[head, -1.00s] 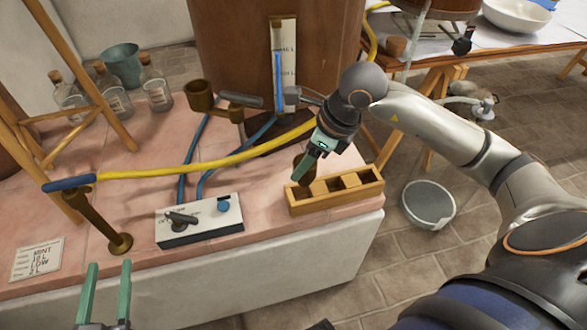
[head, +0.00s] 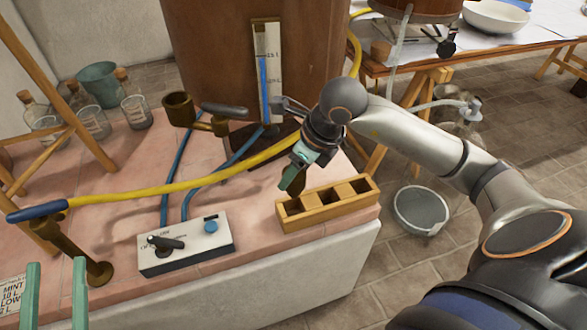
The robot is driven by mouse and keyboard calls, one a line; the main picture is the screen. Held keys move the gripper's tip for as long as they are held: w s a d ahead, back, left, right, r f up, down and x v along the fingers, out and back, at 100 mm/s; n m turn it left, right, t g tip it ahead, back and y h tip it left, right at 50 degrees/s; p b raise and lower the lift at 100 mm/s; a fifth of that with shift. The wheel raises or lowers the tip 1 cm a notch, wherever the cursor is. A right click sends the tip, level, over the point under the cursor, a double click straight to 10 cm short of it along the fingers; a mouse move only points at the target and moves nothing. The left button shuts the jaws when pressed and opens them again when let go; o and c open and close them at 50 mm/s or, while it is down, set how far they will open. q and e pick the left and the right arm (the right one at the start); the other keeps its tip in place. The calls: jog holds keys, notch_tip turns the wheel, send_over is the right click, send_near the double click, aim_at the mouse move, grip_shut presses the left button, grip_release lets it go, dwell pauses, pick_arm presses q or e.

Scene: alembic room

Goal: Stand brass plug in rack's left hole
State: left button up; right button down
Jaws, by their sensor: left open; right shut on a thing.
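The wooden rack (head: 331,212) stands near the front right edge of the tiled counter, with three square holes in a row. My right gripper (head: 293,181) is shut just above the rack's left end, pointing down over the left hole. The brass plug (head: 284,181) is in its jaws, mostly hidden by the fingers; only a small brownish part shows. I cannot tell whether its lower end touches the rack. The middle and right holes look empty. My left gripper (head: 55,264) is open and empty at the lower left.
A white control box (head: 186,244) with a lever and blue knob sits left of the rack. A yellow hose (head: 180,184) crosses behind it. A brass stand (head: 98,270) and a label card (head: 12,298) are at left.

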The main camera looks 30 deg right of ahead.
aim_at(293, 194)
notch_tip(293, 194, down, 3)
jog(key=shift+r+b, duration=0.15)
jog(key=shift+b, duration=0.8)
pick_arm(q)
jog(key=s+d+r+m+t+h, duration=0.1)
jog(key=s+r+m+t+h, duration=0.1)
jog(key=s+r+m+h, duration=0.4)
jog(key=shift+s+r+h, duration=0.2)
jog(key=shift+r+h, duration=0.8)
jog(key=shift+r, duration=1.1)
pick_arm(e)
jog(key=shift+f, duration=0.25)
pick_arm(q)
jog(key=shift+d, duration=0.1)
jog(key=shift+f, duration=0.1)
jog(key=shift+f+b, duration=2.3)
jog(key=shift+b, duration=0.2)
pick_arm(e)
jog(key=shift+f, duration=2.15)
